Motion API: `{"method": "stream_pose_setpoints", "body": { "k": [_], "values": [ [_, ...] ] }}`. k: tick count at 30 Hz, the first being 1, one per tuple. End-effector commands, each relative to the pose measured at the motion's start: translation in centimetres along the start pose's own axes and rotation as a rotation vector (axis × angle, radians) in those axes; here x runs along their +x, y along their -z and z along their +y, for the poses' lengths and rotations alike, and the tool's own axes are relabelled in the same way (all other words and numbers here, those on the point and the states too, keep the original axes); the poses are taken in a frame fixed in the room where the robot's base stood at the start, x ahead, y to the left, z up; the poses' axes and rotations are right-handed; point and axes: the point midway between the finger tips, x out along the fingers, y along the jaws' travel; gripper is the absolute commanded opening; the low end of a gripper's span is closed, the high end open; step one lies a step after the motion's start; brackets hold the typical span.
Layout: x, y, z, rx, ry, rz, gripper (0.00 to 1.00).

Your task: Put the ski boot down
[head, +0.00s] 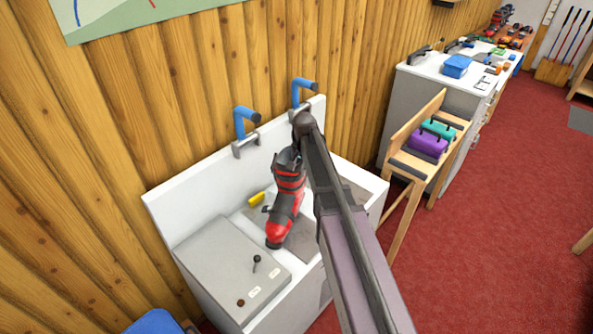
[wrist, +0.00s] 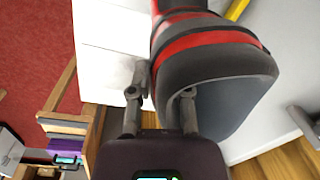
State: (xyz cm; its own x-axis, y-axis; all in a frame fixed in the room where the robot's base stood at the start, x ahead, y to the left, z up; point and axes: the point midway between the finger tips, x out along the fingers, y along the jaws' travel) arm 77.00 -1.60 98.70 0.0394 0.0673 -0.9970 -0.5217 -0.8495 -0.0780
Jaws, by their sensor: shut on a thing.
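My gripper (wrist: 162,97) is shut on the rim of the boot's dark cuff (wrist: 215,72), with one finger on the outside and one inside in the wrist view. In the head view the fingertips are mostly hidden behind my arm. Whether the boot's sole touches anything beneath cannot be told.
A yellow item (head: 257,199) lies beside the boot. A grey box with knobs (head: 230,265) covers the left end. To the right are a wooden stand (head: 408,165) with purple and teal cases and a white counter (head: 440,85).

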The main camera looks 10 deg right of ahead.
Motion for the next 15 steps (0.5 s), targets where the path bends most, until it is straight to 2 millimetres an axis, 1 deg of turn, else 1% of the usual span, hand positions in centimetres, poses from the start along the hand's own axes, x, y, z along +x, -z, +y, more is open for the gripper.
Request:
{"method": "stream_pose_setpoints", "body": {
  "k": [1,6,10,15],
  "values": [
    [0.7,0.0,0.0,0.000,0.001,0.000,0.00],
    [1.9,0.0,0.1,0.000,0.001,0.000,0.00],
    [2.6,0.0,0.2,0.000,0.001,0.000,0.00],
    [2.9,0.0,0.2,0.000,0.001,0.000,0.00]
  ]
}}
